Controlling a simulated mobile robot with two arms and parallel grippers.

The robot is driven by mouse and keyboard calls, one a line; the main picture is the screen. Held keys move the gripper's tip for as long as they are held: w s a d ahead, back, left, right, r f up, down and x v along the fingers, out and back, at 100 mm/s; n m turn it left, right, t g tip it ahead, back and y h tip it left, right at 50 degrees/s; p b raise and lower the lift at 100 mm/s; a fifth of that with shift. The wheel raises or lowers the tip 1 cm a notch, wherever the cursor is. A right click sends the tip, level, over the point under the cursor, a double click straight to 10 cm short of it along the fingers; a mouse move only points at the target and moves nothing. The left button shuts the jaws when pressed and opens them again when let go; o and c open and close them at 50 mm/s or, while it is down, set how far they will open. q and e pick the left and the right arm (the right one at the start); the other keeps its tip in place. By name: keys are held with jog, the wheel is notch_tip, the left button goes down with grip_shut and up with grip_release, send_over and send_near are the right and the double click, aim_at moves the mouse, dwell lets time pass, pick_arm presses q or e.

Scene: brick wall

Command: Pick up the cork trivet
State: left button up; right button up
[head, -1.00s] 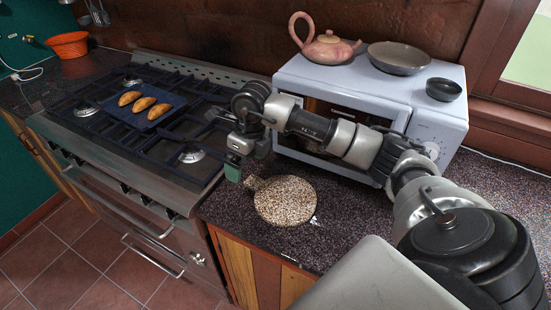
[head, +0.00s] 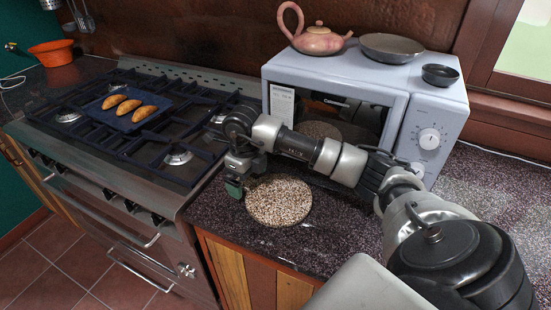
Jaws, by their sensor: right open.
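The cork trivet (head: 280,203) is a round, flat, speckled tan disc. It lies on the dark speckled counter in front of the microwave. My right gripper (head: 235,189) is at the trivet's left edge, low over the counter, with its fingers pointing down. It is open. The gripper covers the trivet's left side, where its small tab would be, so I cannot tell whether the tab is between the fingers. My left gripper is not in view.
A white microwave (head: 345,85) stands close behind the trivet, carrying a teapot (head: 318,40), a grey dish (head: 392,46) and a small dark bowl (head: 440,74). The stove (head: 130,120) at left holds a blue tray (head: 118,121) with three pastries. The counter's front edge is near.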

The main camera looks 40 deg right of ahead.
jog(key=shift+f, duration=0.55)
jog(key=shift+r, duration=0.15)
jog(key=shift+c, duration=0.8)
jog(key=c, duration=1.4)
